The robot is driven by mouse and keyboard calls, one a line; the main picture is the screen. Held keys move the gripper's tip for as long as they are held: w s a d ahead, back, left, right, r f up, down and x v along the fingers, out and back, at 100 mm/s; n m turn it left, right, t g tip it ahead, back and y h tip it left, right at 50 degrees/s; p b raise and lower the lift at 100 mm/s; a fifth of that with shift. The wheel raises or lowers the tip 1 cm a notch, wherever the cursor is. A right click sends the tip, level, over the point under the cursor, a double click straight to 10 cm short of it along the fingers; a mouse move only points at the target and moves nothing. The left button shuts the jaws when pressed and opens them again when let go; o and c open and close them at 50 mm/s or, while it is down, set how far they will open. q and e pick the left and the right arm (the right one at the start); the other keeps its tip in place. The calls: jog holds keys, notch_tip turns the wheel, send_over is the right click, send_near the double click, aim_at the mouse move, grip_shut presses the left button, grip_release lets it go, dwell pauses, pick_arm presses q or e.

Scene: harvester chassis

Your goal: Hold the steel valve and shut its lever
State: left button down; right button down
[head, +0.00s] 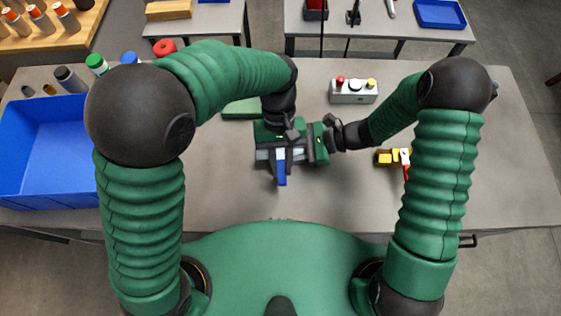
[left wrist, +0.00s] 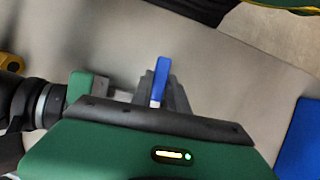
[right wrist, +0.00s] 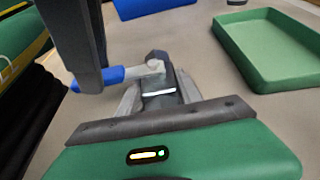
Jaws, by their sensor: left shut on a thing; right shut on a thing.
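The steel valve (right wrist: 154,66) is a small grey body with a blue lever (head: 281,172). It is held above the table in front of me, mostly hidden by the grippers in the head view. My right gripper (right wrist: 160,92) is shut on the valve body from the right. My left gripper (head: 281,156) comes from the far side and is shut on the blue lever, which stands out between its fingers in the left wrist view (left wrist: 160,80). In the right wrist view the lever points left from the valve, with a dark left finger across it.
A blue bin (head: 45,150) stands at the left. A green tray (right wrist: 275,45) lies behind the grippers. A button box (head: 353,92) is at the back right. A yellow valve with a red lever (head: 394,158) lies near the right arm.

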aim_at(281, 152)
pick_arm(q)
jog(key=shift+w+d, duration=0.15)
pick_arm(e)
jog(key=shift+s+a, duration=0.1)
pick_arm(q)
jog(key=c, duration=1.2)
grip_release()
jog(key=v, duration=1.1)
jog(key=shift+r, duration=0.4)
pick_arm(e)
jog(key=c, duration=0.7)
grip_release()
pick_arm(q)
jog(key=shift+w, duration=0.15)
